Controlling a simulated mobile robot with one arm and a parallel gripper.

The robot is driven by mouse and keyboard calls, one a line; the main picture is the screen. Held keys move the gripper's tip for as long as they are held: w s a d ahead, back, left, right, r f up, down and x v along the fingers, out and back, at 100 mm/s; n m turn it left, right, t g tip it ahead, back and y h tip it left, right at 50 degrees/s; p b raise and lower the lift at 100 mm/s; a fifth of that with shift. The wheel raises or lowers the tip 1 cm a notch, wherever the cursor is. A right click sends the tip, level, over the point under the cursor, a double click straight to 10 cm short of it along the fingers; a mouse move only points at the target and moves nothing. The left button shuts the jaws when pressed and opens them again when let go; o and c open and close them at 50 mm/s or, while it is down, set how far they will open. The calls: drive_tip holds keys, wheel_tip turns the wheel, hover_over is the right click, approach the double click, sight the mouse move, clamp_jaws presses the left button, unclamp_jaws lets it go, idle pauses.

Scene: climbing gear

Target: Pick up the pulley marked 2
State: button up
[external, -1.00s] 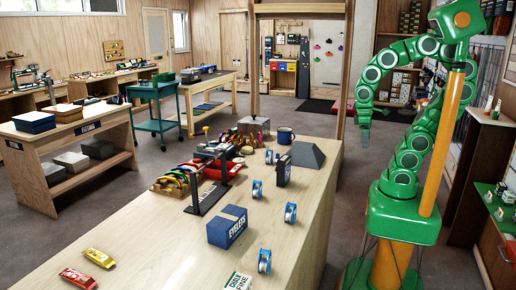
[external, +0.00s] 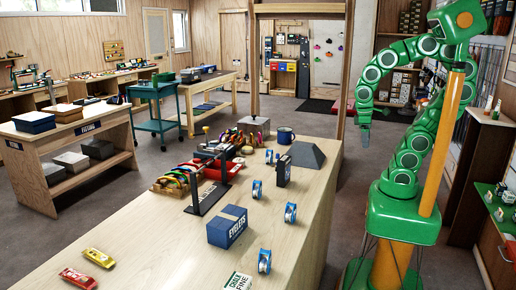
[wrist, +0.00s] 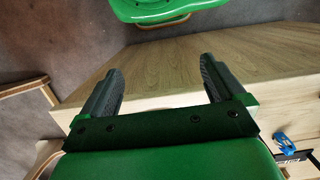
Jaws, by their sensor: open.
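Several blue-and-white pulleys stand on the wooden counter in the external view: one near the middle (external: 257,189), one to its right (external: 290,213), one nearer the front (external: 264,261) and a smaller-looking one farther back (external: 269,157). Their numbers are too small to read, so I cannot tell which is marked 2. My gripper (external: 364,136) hangs in the air right of the counter, apart from all the pulleys. In the wrist view my gripper (wrist: 162,82) has its two dark fingers wide apart with nothing between them. A small blue object (wrist: 281,140) shows at lower right there; I cannot tell what it is.
The counter (external: 150,250) also holds a blue box marked EYELETS (external: 227,226), a black stand (external: 205,198), a dark upright box (external: 284,171), a grey wedge-shaped block (external: 306,154) and a blue mug (external: 286,135).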

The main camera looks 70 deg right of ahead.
drive_tip(key=shift+c, duration=1.4)
